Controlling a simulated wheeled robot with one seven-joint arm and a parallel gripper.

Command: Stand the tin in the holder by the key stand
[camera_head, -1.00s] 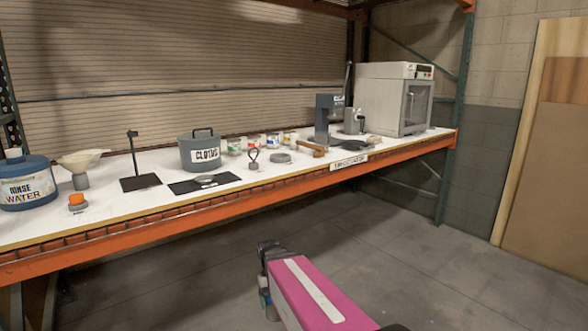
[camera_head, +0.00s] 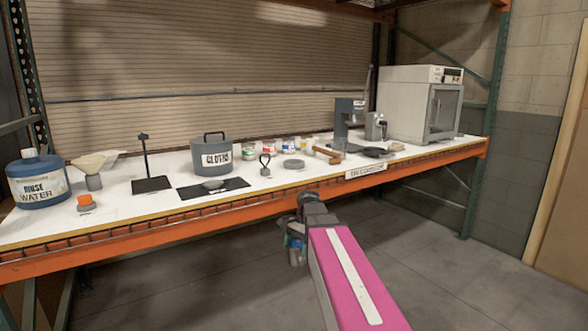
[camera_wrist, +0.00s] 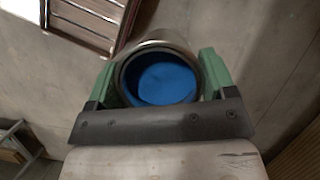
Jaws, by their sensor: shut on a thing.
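My gripper (camera_wrist: 158,85) has its green fingers on both sides of a metal tin (camera_wrist: 150,45) with a blue inside. In the head view, the tin (camera_head: 297,256) hangs in my gripper in front of the bench's orange front beam, out over the floor. A small stand with a dark upright loop (camera_head: 265,163), possibly the key stand, is near the bench's middle. A low round grey piece (camera_head: 294,163), possibly the holder, sits just right of it.
The white bench top (camera_head: 115,205) also carries a rinse water jug (camera_head: 38,182), a cloths pot (camera_head: 211,157), a black upright stand (camera_head: 145,160), several small tins (camera_head: 268,147), a wooden-handled tool (camera_head: 327,155) and a grey oven (camera_head: 418,103). The floor in front is clear.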

